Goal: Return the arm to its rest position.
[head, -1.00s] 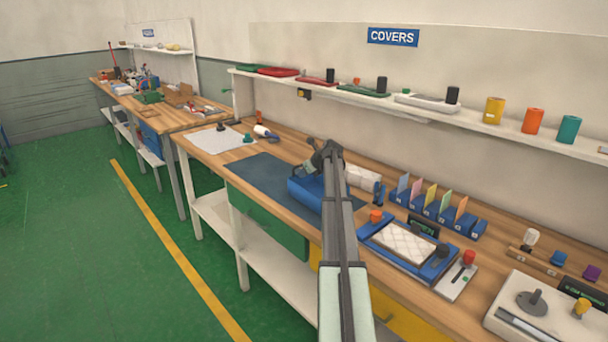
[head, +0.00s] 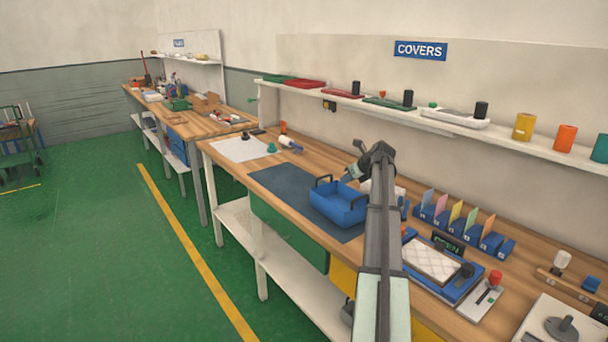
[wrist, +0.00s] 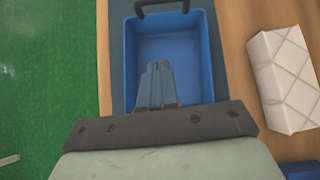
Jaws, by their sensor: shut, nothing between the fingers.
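My gripper (head: 349,179) hangs above the back right of an empty blue tote with dark handles (head: 336,208) in the head view. In the wrist view my gripper's fingers (wrist: 158,68) are together with nothing between them, over the tote (wrist: 185,48). The tote stands on a dark blue mat (head: 282,187) on the wooden bench. A white quilted block (wrist: 285,80) lies right of the tote in the wrist view; my arm mostly hides it in the head view.
A white quilted pad (head: 432,260) lies in a blue tray right of my arm. Colored cards (head: 458,212) stand in blue holders behind it. A long shelf (head: 430,123) runs along the wall above the bench. The green floor (head: 90,245) at left is open.

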